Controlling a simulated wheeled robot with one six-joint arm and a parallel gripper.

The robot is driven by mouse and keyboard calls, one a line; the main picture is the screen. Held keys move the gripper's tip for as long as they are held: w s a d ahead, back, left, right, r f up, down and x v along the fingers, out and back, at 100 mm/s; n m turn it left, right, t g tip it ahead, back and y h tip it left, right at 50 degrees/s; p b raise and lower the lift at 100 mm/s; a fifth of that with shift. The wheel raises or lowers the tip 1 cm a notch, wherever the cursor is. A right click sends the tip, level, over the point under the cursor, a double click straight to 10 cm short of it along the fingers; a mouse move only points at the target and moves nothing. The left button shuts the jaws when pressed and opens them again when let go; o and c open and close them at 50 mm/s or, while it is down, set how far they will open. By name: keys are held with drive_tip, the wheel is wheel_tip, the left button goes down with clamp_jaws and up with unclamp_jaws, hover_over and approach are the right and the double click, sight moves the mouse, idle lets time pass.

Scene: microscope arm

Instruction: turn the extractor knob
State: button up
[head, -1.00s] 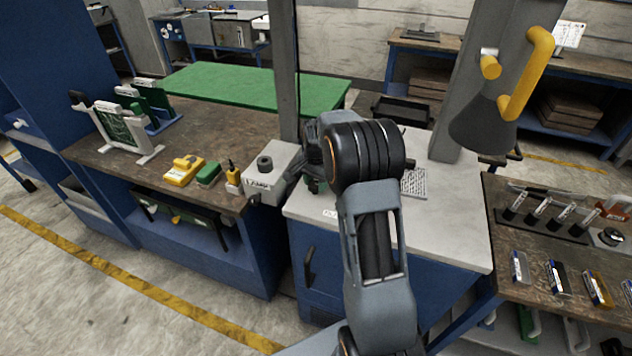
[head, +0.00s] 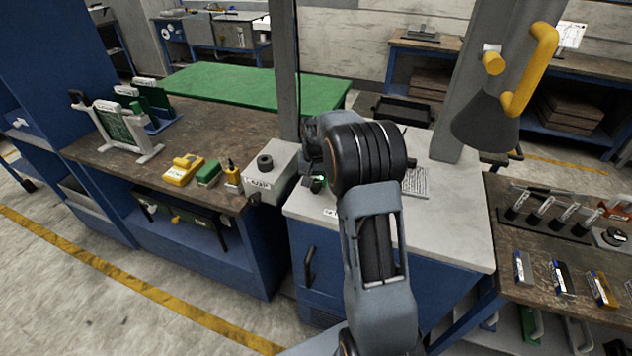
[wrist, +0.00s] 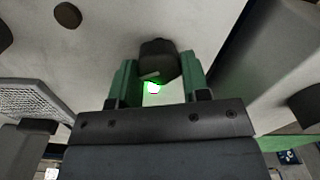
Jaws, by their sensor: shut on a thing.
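The extractor knob (wrist: 158,62) is a dark, faceted knob on a pale panel in the wrist view. The green fingers of my gripper (wrist: 156,82) stand on either side of it and are shut on it. A bright green light (wrist: 153,88) glows just below the knob, between the fingers. A pale pointer mark shows on the knob. In the head view my arm hides the knob and most of my gripper; only a small dark and green part shows left of the arm.
Another dark round part (wrist: 67,15) and a grille (wrist: 30,100) are on the left in the wrist view. A grey box with a black button (head: 265,162) stands close left of my arm. A lamp-like hood with a yellow handle (head: 527,75) hangs at right.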

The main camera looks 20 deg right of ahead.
sight(315, 182)
drive_tip(key=n, duration=0.5)
drive_tip(key=shift+a+n+b, duration=0.1)
drive_tip(key=shift+n+b, duration=0.2)
drive_tip(key=n, duration=0.5)
drive_tip(key=shift+a, duration=0.1)
drive_tip(key=shift+n, duration=0.5)
drive_tip(key=o, duration=0.9)
drive_tip(key=shift+o, duration=0.2)
wheel_tip(315, 182, up, 14)
drive_tip(key=b, duration=0.1)
